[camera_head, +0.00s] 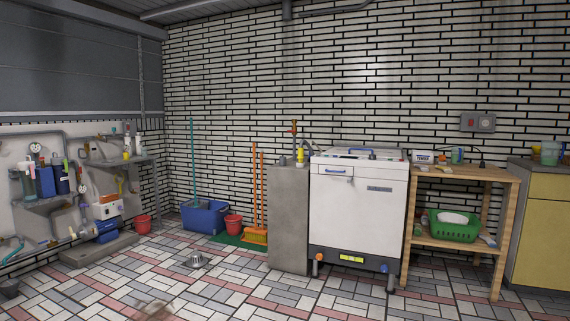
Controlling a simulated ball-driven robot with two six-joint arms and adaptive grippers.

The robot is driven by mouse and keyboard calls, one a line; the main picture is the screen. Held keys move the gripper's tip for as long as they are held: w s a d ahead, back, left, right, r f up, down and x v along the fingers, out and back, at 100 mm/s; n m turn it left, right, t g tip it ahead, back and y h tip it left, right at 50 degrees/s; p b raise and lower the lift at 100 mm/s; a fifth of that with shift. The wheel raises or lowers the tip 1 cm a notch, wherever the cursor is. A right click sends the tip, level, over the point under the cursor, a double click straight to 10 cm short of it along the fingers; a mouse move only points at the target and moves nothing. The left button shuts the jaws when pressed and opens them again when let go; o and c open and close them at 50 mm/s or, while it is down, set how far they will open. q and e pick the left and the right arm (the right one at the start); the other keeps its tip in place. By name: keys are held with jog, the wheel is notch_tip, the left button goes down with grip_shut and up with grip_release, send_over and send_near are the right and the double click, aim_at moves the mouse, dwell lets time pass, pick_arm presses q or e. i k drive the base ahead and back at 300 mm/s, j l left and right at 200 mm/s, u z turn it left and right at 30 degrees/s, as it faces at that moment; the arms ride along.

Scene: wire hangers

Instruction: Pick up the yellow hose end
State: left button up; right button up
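A small yellow piece (300,155), which looks like the yellow hose end, is at the top of a narrow grey cabinet (289,215). It sits just left of the white machine (358,205). A dark curved hose or pipe (306,143) shows close to it, but the view is too small to tell how they join. Neither of my grippers is in view.
A wooden table (480,173) with a green basket (453,229) on its shelf stands right of the machine. A blue tub (205,217), red bucket (233,224) and orange broom (256,236) stand left. The tiled floor in front is mostly clear.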

aim_at(300, 151)
jog(key=i, duration=2.65)
